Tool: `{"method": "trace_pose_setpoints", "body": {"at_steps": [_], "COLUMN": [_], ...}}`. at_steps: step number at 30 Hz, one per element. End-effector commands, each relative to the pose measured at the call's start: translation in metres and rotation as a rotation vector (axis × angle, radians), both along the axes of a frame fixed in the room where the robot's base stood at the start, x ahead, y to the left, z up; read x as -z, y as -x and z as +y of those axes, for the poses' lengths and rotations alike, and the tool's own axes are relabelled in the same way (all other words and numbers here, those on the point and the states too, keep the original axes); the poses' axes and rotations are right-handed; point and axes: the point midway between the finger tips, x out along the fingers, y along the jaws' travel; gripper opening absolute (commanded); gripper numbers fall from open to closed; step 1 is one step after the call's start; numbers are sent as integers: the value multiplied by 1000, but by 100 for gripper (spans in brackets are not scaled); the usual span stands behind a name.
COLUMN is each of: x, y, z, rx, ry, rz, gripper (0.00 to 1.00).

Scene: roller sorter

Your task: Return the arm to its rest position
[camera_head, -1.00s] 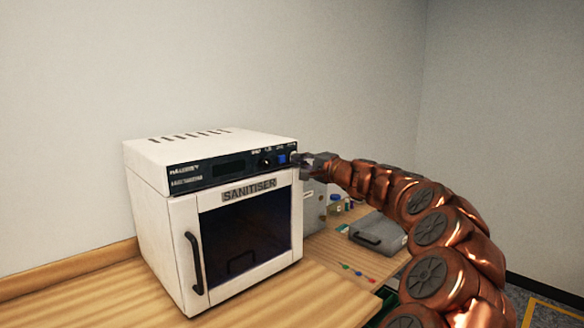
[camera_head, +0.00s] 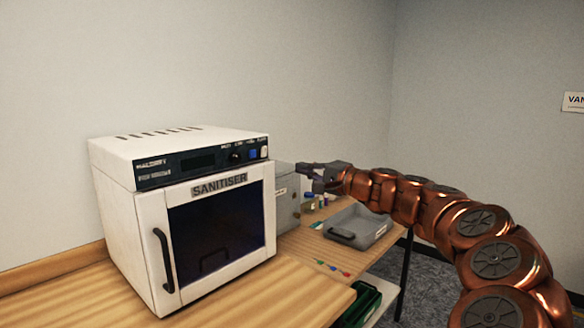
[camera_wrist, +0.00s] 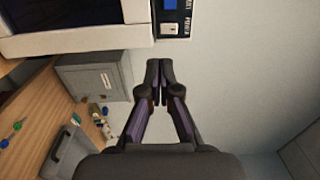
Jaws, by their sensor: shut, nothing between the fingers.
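My gripper (camera_head: 308,170) is at the end of my copper-coloured arm, to the right of the white sanitiser (camera_head: 130,230) and apart from it. In the wrist view the two fingertips (camera_wrist: 159,70) are together with nothing between them. The sanitiser stands on the wooden worktop with its door shut. Its control panel with a blue button (camera_head: 252,154) is at the top right of its front. A corner of that panel also shows at the top of the wrist view (camera_wrist: 171,20).
A grey metal box (camera_head: 284,200) stands behind the sanitiser's right side. A grey tray (camera_head: 372,222) with a dark handle and several small bottles (camera_head: 309,202) are on the wooden table (camera_head: 310,245). A green crate (camera_head: 362,303) sits lower down. The space above the tray is clear.

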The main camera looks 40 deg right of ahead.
Motion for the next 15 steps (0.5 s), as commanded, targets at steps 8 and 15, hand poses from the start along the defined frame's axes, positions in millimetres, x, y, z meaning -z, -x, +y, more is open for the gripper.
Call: {"method": "trace_pose_setpoints", "body": {"at_steps": [8, 15], "x": [2, 2], "y": [11, 11], "z": [-1, -1], "rx": [-1, -2], "ry": [0, 0], "rz": [1, 1], "gripper": [0, 0]}}
